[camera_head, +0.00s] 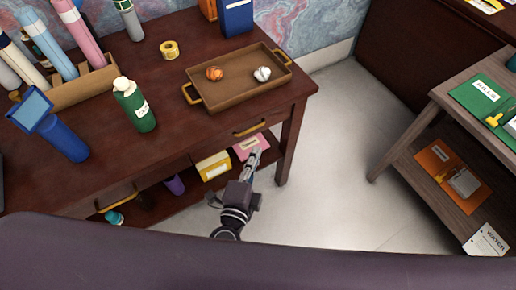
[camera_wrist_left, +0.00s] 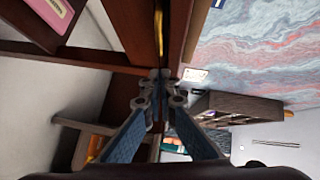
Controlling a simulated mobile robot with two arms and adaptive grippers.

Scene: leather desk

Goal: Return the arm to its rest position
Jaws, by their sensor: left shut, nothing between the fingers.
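My left gripper (camera_head: 254,158) is shut and empty. In the head view it points up and away from me, in front of the dark wooden desk (camera_head: 205,125), by its right front part. In the left wrist view the closed fingertips (camera_wrist_left: 160,75) meet in front of the desk's edge, and the picture is turned on its side. I cannot tell the exact gap between fingertips and desk. My right gripper is not in view.
A brown tray (camera_head: 240,92) with an orange and a white crumpled ball stands on the desk. A green bottle (camera_head: 134,105) stands left of it. A yellow box (camera_head: 213,166) and a pink box (camera_head: 250,147) lie on the lower shelf. The floor (camera_head: 325,165) is clear to the right, before a wooden shelf unit (camera_head: 428,110).

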